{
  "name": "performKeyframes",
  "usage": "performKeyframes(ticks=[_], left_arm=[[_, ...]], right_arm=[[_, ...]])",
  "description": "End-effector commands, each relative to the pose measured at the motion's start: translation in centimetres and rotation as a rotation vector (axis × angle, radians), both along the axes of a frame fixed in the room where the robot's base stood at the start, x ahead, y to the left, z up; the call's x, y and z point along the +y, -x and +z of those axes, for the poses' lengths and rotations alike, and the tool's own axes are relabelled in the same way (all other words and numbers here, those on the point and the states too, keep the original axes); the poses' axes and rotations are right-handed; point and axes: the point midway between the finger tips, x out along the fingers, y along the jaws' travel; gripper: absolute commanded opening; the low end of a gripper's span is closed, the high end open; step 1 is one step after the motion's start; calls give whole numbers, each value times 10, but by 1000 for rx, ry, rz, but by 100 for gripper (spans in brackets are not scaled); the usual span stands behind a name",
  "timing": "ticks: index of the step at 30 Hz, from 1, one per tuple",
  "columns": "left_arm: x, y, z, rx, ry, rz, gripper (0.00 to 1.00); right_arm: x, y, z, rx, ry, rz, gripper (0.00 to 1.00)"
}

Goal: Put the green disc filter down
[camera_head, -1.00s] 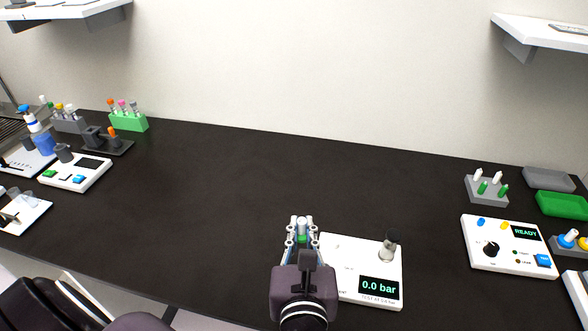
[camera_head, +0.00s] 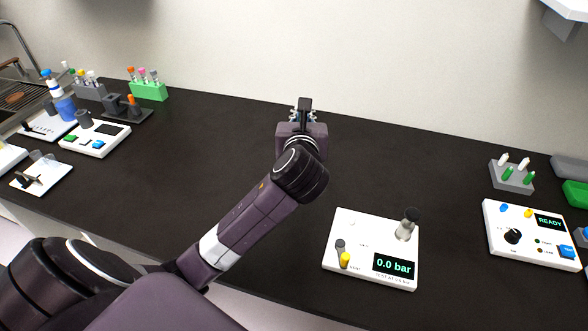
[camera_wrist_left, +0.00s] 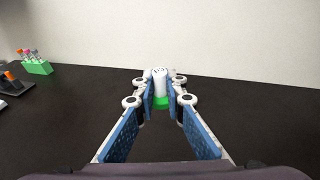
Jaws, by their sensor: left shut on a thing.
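The green disc filter (camera_wrist_left: 161,92), a white cylinder with a green lower band, is between the blue pads of my left gripper (camera_wrist_left: 161,100) in the left wrist view. My left gripper is shut on it. In the head view my left gripper (camera_head: 302,114) is over the back middle of the dark bench, and the wrist hides the filter there. Whether the filter touches the bench cannot be told. My right gripper is not in view.
The white pressure device (camera_head: 345,272) reading 0.0 bar stands at front right. A grey rack (camera_head: 511,179) with white and green pieces and a READY device (camera_head: 530,237) are farther right. A green tube rack (camera_head: 149,91) is at back left. The bench (camera_head: 400,160) around the gripper is clear.

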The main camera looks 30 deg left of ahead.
Motion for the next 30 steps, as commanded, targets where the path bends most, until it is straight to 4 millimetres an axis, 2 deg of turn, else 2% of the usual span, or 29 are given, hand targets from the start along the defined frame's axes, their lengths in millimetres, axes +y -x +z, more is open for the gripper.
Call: performKeyframes(ticks=[1,3,9,12,20,27,30], left_arm=[[0,1,-19,9,2,0,0],[0,1,-39,9,2,1,0],[-1,2,-91,8,2,1,0],[-1,1,-109,5,1,1,0],[-1,1,-130,0,1,1,0],[-1,1,-164,4,0,1,0],[-1,1,-169,2,1,0,0]], right_arm=[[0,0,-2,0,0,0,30],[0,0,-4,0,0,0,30],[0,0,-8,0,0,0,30],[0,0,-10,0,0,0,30],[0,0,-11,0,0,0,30],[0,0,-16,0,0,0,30],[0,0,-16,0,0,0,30]])
